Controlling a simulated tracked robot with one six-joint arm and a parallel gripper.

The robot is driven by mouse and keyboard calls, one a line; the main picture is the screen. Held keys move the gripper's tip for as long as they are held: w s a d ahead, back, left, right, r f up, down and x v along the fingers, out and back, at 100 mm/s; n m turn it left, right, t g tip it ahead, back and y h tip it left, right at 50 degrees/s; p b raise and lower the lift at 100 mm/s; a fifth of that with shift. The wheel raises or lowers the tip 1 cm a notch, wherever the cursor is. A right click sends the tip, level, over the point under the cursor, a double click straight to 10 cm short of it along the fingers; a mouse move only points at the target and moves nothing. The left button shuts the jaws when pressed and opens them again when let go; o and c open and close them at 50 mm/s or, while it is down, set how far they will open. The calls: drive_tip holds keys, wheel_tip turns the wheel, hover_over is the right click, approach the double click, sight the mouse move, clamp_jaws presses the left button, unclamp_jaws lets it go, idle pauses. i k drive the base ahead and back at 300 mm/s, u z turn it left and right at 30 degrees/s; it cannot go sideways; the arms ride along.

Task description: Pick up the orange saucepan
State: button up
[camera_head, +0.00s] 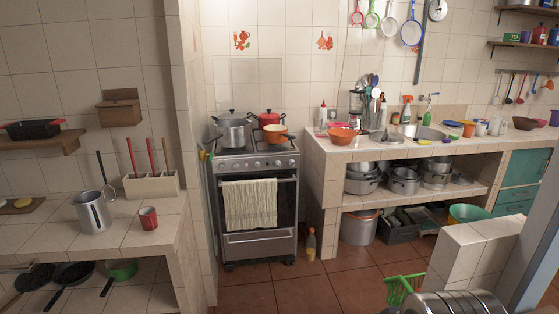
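The orange saucepan (275,132) sits on the front right of the stove top (240,158). It has a pale rim, and its handle points to the right. A red lidded pot (269,118) stands right behind it, and a large silver lidded pot (234,132) stands to its left. My gripper is not in view, so its state and its distance from the saucepan do not show.
An orange bowl (342,134) sits on the tiled counter (375,151) right of the stove. A towel (250,203) hangs on the oven door. A bottle (311,243) stands on the floor beside the stove. A low tiled wall (462,250) is at the right; floor before the stove is clear.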

sight(274, 134)
drive_tip(key=u, duration=0.15)
drive_tip(key=i, duration=1.45)
drive_tip(key=u, duration=0.4)
drive_tip(key=i, duration=1.95)
drive_tip(key=u, duration=0.3)
